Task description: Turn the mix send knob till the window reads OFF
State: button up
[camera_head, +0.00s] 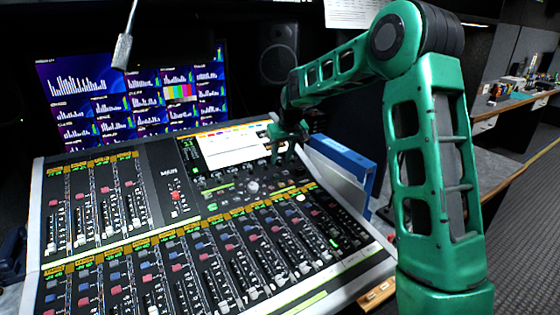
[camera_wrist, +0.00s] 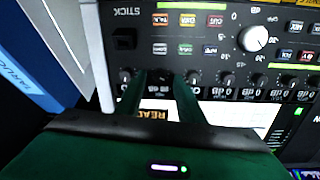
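The mixing console (camera_head: 160,232) has a row of small dark knobs under its lit screen (camera_head: 232,148). In the wrist view the console appears upside down, with small knobs (camera_wrist: 225,79) in a row to the right of my fingers. My gripper (camera_wrist: 159,78) points at this row, its two green fingers apart. A dark knob (camera_wrist: 160,75) shows between the fingertips; I cannot tell whether they touch it. A label with the letters READ (camera_wrist: 159,115) shows between the fingers, partly hidden by the gripper. I cannot read a window showing OFF.
A large white knob (camera_wrist: 253,38) stands near the small knobs. A blue binder (camera_head: 345,160) stands just right of the console. A monitor wall (camera_head: 130,95) and a speaker (camera_head: 278,52) are behind. A gooseneck lamp (camera_head: 123,50) hangs at the upper left.

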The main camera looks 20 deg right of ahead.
jog(key=shift+w+f, duration=0.3)
jog(key=shift+f, duration=0.35)
jog(key=shift+c, duration=0.7)
grip_shut()
jog(key=shift+n, duration=0.3)
jog(key=shift+n, duration=2.6)
jog(key=shift+o, duration=0.7)
grip_release()
